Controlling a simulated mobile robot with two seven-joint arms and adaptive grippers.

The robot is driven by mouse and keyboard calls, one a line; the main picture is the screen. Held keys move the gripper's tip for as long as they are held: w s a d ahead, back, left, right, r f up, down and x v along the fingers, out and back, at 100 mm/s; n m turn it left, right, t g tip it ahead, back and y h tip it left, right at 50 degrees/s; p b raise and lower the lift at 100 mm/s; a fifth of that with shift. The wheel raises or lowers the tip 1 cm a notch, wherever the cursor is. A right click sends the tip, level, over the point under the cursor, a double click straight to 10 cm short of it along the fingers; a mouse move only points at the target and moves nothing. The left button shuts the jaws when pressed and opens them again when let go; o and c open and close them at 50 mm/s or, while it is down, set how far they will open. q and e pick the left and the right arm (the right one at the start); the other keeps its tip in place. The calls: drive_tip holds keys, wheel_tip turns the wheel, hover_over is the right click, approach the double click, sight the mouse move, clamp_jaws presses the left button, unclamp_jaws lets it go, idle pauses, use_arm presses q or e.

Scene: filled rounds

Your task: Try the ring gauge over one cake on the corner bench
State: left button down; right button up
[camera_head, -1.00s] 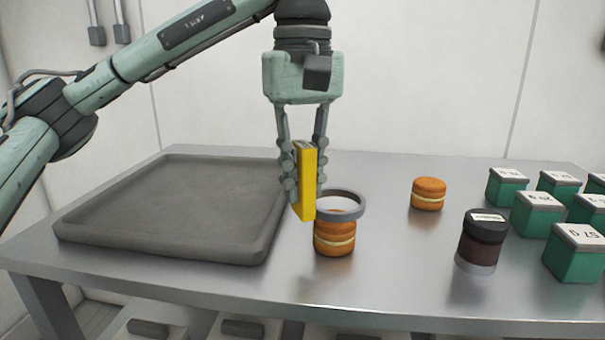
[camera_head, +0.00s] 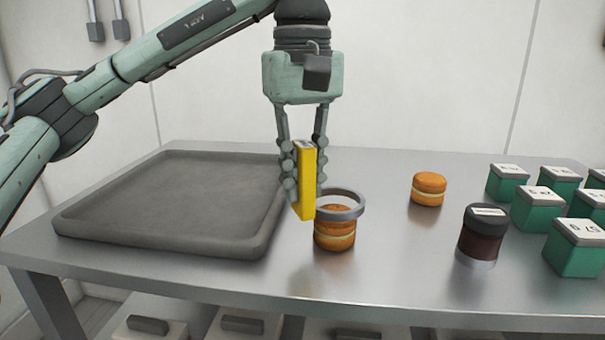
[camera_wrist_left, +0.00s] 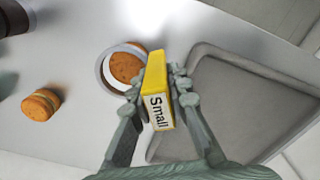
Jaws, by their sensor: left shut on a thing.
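The ring gauge has a yellow handle (camera_head: 306,180) labelled "Small" in the left wrist view (camera_wrist_left: 156,95) and a grey ring (camera_head: 352,212). My left gripper (camera_head: 303,180) is shut on the handle, holding it upright. The ring is level at the top of the nearer orange, cream-filled cake (camera_head: 334,238) on the bench. In the left wrist view this cake (camera_wrist_left: 127,68) shows through the ring, off-centre towards the handle. I cannot tell whether the ring surrounds or hovers above its top. A second cake (camera_head: 428,189) stands apart, farther back right. My right gripper is not in view.
A grey tray (camera_head: 160,242) covers the bench's left side. A brown jar with a dark lid (camera_head: 483,232) stands right of the cakes. Several green boxes (camera_head: 574,257) with labelled grey lids fill the right end. The bench (camera_head: 390,275) is clear in front of the cakes.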

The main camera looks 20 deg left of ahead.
sight(302, 205)
use_arm(q)
drive_tip(key=shift+f+b, duration=1.45)
drive_tip(key=shift+f, duration=0.7)
idle(0.4)
drive_tip(key=c, duration=1.4)
unclamp_jaws()
drive_tip(key=shift+o, duration=0.4)
drive_tip(key=o, duration=0.4)
drive_tip(key=shift+o, duration=0.2)
drive_tip(key=shift+r, duration=0.1)
drive_tip(key=shift+r+p, duration=3.4)
drive_tip(key=shift+p, duration=0.25)
drive_tip(key=shift+c, duration=0.4)
